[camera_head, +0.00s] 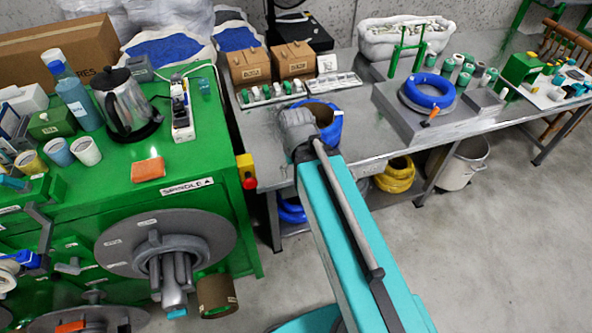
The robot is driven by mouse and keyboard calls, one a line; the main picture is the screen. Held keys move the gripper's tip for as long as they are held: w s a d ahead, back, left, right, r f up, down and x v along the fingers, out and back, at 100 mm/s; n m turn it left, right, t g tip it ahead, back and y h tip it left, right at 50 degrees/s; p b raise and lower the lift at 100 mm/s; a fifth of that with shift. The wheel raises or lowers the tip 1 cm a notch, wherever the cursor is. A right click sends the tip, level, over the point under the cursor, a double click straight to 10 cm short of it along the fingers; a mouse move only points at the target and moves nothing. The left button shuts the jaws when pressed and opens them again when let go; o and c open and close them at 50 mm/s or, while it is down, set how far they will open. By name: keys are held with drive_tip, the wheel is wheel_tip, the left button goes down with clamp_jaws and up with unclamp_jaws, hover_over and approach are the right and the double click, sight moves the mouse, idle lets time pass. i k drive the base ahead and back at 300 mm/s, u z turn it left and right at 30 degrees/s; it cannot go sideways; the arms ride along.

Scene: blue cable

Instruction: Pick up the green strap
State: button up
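I cannot pick out a green strap for certain. Several small green rolls stand on the right workbench, one of them a green roll (448,67) behind the blue cable coil. My teal arm reaches up from the bottom of the view to a grey joint over the front edge of the middle bench. The fingers of my gripper do not show, so whether they hold anything is hidden. A brown spool with blue cable (330,130) is just right of that joint, partly covered by it.
The blue cable coil (428,91) lies on a grey block (400,113). A green bench (110,200) at left holds a kettle (123,105), cups and an orange block (148,169). Two brown boxes (293,61) stand at the back. The floor at lower right is clear.

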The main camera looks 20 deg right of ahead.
sight(245, 95)
drive_tip(key=k, duration=1.35)
drive_tip(key=z, duration=0.5)
drive_tip(key=i, duration=1.85)
drive_tip(key=u, duration=0.35)
drive_tip(key=i, duration=0.65)
drive_tip(key=u, duration=0.55)
